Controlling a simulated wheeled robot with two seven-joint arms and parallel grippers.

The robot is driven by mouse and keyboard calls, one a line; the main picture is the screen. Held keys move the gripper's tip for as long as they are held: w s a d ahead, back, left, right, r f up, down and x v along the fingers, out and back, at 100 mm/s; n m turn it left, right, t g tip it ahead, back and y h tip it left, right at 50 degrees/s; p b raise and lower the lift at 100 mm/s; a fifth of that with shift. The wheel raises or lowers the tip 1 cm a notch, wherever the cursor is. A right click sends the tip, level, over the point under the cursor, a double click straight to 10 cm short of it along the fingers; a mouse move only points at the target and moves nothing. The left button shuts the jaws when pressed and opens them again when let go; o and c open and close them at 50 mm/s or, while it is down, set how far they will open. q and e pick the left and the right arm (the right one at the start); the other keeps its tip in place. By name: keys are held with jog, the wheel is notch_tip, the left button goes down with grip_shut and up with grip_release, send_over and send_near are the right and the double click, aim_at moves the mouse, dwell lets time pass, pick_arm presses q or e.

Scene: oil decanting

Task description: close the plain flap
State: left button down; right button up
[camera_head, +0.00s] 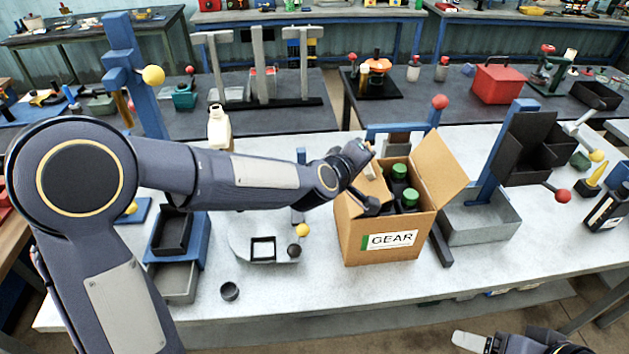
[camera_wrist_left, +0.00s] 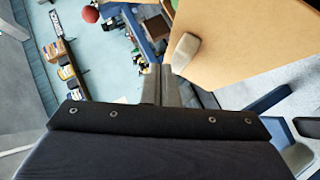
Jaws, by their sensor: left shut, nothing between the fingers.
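An open cardboard box (camera_head: 370,235) labelled GEAR stands on the light table in the head view, holding dark bottles with green caps (camera_head: 399,172). A bare brown flap (camera_head: 440,160) stands up and leans outward on its right side. Another flap (camera_head: 377,188) shows at its left side, partly hidden by my left arm. My left gripper (camera_head: 358,155) is shut and empty, above the box's left rear. In the left wrist view, a plain cardboard panel (camera_wrist_left: 245,40) fills the upper right, close to a pale fingertip. My right gripper (camera_head: 480,342) is only partly visible at the bottom edge, away from the box.
A blue stand with a dark tilted bin (camera_head: 535,150) and a grey tray (camera_head: 480,220) stand right of the box. A grey fixture (camera_head: 262,250) with a yellow knob and a small dark cup (camera_head: 229,291) are left of it. The table front is mostly clear.

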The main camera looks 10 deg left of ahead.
aim_at(380, 171)
pick_arm(q)
jog(key=shift+w+d+f, duration=0.2)
jog(key=shift+d+f, duration=0.25)
jog(key=shift+d, duration=0.35)
jog(key=shift+w+d+f+b, duration=0.25)
jog(key=shift+d+f+b, duration=0.35)
jog(key=shift+d+f, duration=0.05)
jog(key=shift+w+d+f+b, duration=0.2)
jog(key=shift+d+f+b, duration=0.4)
jog(key=shift+d+f, duration=0.05)
pick_arm(e)
jog(key=shift+d+f, duration=0.15)
jog(key=shift+f, duration=0.5)
jog(key=shift+d+f, duration=0.15)
jog(key=shift+f, duration=0.45)
pick_arm(q)
jog(key=shift+r, duration=0.15)
pick_arm(e)
jog(key=shift+r, duration=0.1)
